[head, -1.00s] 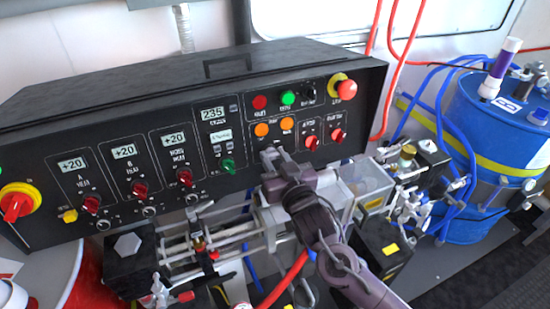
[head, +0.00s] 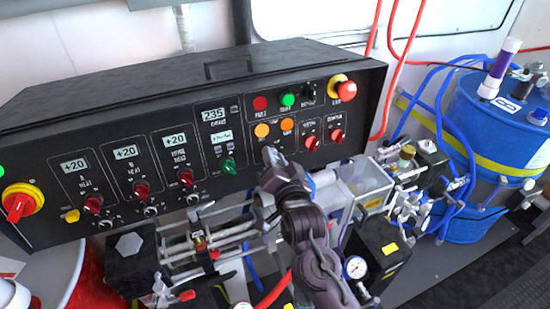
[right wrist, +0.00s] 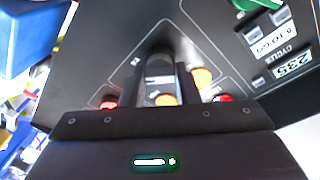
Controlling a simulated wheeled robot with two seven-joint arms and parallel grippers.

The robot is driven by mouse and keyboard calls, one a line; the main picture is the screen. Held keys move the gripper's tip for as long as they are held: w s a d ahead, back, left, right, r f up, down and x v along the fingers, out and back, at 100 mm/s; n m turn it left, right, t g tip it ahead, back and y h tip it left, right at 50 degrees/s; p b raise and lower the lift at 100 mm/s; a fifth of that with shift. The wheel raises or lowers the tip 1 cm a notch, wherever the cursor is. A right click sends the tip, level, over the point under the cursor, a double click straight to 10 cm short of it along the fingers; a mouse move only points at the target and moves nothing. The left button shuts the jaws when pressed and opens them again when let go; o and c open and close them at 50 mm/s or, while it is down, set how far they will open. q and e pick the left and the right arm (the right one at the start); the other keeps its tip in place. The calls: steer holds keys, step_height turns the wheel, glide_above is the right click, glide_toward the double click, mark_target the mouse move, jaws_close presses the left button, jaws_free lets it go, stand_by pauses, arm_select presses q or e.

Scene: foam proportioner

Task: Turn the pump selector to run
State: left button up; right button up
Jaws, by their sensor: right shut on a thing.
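The black control panel (head: 60,130) slopes across the head view, with displays, lamps and knobs. My right gripper (head: 268,155) is at the panel face, below two orange lamps (head: 262,130) and right of the green knob (head: 228,166). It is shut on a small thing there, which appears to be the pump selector. The gripper hides the selector, so its pointer and label cannot be read. In the right wrist view the gripper's fingers (right wrist: 160,75) are close together against the panel, with orange lamps beside them. My left gripper is not in view.
Two red knobs (head: 337,136) sit right of my gripper, with a red emergency button (head: 344,90) above. Pipework and a clear box (head: 368,185) lie below the panel. A blue drum (head: 475,130) with hoses stands at the right.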

steer(key=shift+m, duration=0.4)
steer(key=o, duration=1)
steer(key=b+v, duration=0.2)
steer(key=v, duration=0.5)
steer(key=shift+s+d+r+b, duration=0.1)
steer(key=shift+s+b, duration=0.2)
steer(key=shift+s, duration=0.1)
